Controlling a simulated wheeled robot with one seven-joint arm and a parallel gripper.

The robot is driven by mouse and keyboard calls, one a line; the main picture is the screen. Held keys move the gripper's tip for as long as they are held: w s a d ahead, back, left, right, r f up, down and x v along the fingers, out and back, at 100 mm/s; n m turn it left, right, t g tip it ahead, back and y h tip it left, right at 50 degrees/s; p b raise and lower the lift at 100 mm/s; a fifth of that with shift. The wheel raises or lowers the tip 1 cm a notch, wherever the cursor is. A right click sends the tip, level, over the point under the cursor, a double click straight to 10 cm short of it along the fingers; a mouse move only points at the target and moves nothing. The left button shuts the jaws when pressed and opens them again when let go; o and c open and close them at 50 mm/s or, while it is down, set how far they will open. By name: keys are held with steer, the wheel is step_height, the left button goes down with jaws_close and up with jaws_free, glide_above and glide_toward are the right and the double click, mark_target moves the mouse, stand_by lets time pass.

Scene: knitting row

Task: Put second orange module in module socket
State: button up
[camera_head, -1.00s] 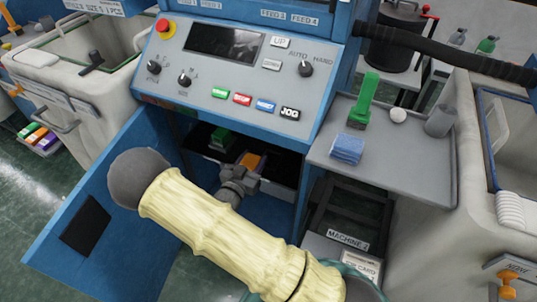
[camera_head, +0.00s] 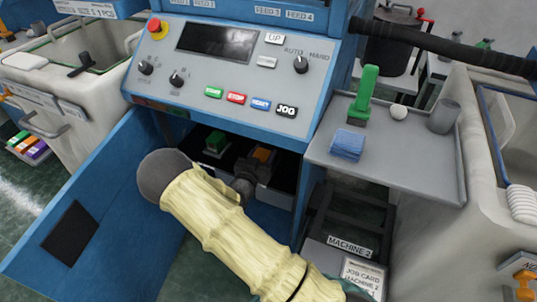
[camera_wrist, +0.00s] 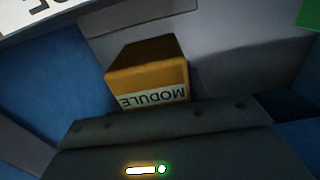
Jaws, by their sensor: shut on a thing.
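My gripper (camera_head: 254,168) is inside the open lower compartment of the blue machine, shut on an orange module (camera_head: 263,154). In the wrist view the orange module (camera_wrist: 148,75) sticks out beyond the dark jaws, its white MODULE label upside down. A grey surface lies behind it; I cannot tell whether they touch. A green module (camera_head: 216,142) stands to the left in the compartment, apart from the orange one. A green corner also shows at the top right of the wrist view (camera_wrist: 309,14). I cannot make out the module socket, in shadow and partly behind my gripper.
The blue compartment door (camera_head: 85,215) hangs open at the left. The control panel (camera_head: 235,75) overhangs the opening.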

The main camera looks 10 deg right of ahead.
mark_target(268, 153)
steer(key=w+d+f+b, duration=0.2)
steer(key=w, duration=0.1)
steer(key=shift+f+b, duration=0.35)
steer(key=shift+f, duration=0.05)
steer(key=shift+c, duration=1.1)
steer(key=shift+w+d, duration=0.2)
steer(key=shift+w, duration=0.05)
steer(key=shift+s+a, duration=0.1)
steer(key=shift+a, duration=0.05)
steer(key=shift+f, duration=0.15)
steer(key=o, duration=1.3)
steer(key=shift+c, duration=0.2)
steer(key=shift+s+d, duration=0.1)
steer(key=shift+d, duration=0.1)
